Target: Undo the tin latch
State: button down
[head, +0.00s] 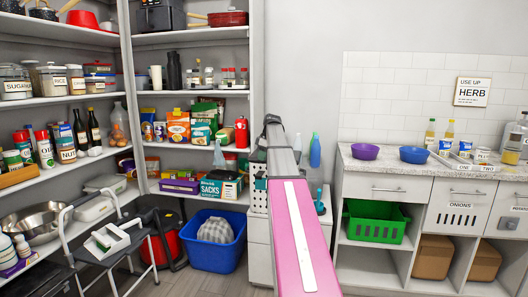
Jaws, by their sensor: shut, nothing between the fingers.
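I cannot make out a tin with a latch; any latch is hidden or too small to tell. My arm reaches up the middle of the picture, pink near me and grey farther on. My gripper (262,142) is at its dark far end, small and partly hidden by the arm. It is shut and appears empty. It appears in front of the gap between the shelves and the white wall, apart from the shelved goods.
Shelves (190,91) of jars, boxes and bottles fill the left and back. A blue bin (213,258) and a step stool (152,252) stand on the floor. At right, a counter (376,168) holds a purple bowl (365,152) and a blue bowl (413,155). A green crate (376,224) sits below.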

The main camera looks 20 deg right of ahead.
aim_at(259, 176)
jog(key=x, duration=0.5)
jog(key=d+x, duration=0.1)
jog(key=x, duration=0.2)
jog(key=shift+s+f, duration=0.1)
jog(key=shift+s, duration=0.25)
jog(key=shift+a, duration=0.1)
jog(key=shift+s+a+f+t+h, duration=0.1)
jog(key=shift+s+f+t+h, duration=0.2)
jog(key=shift+f+t, duration=0.1)
jog(key=shift+w+f, duration=0.1)
jog(key=shift+f, duration=0.5)
jog(key=shift+r, duration=0.15)
